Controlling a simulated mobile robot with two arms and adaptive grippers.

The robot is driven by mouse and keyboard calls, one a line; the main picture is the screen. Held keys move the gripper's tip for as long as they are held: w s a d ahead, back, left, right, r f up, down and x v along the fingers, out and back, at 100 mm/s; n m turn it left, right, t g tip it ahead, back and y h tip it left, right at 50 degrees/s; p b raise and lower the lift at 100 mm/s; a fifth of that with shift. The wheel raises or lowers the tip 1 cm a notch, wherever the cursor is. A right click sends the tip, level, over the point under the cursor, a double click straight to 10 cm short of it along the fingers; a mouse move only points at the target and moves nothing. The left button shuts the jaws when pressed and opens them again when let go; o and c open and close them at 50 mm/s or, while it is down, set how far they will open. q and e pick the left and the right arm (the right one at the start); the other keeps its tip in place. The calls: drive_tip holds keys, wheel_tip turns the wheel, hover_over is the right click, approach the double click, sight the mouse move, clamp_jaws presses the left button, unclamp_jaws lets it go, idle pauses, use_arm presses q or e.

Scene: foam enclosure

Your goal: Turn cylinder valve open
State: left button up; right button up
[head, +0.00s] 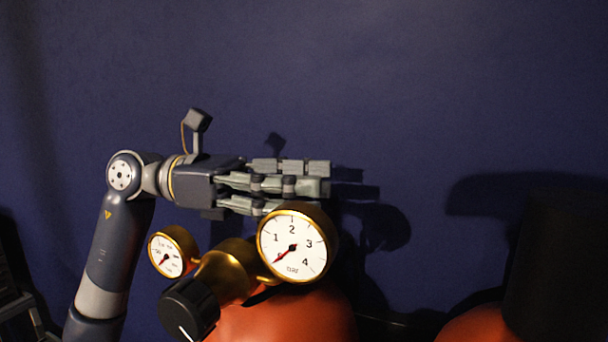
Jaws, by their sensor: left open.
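An orange-red cylinder (290,320) stands at the bottom centre, only its rounded top showing. On it sits a brass valve and regulator body (230,272) with a black knob (190,308) that has a white mark line. A large round gauge (292,246) faces me, its red needle at the low end. A smaller gauge (168,254) is on the left. My left gripper (322,180) is open, its fingers pointing right just above and apparently behind the large gauge. I see nothing held in it. Any valve handle behind the gauges is hidden. My right gripper is not in view.
A second orange-red cylinder (478,326) is at the bottom right, beside a dark, black shape (558,265). A plain dark blue wall (420,80) is behind, with shadows on it.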

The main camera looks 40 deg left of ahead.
use_arm(q)
drive_tip(key=c, duration=0.8)
drive_tip(key=shift+w+d, duration=0.1)
drive_tip(key=shift+d, duration=0.05)
drive_tip(key=shift+c, duration=1.1)
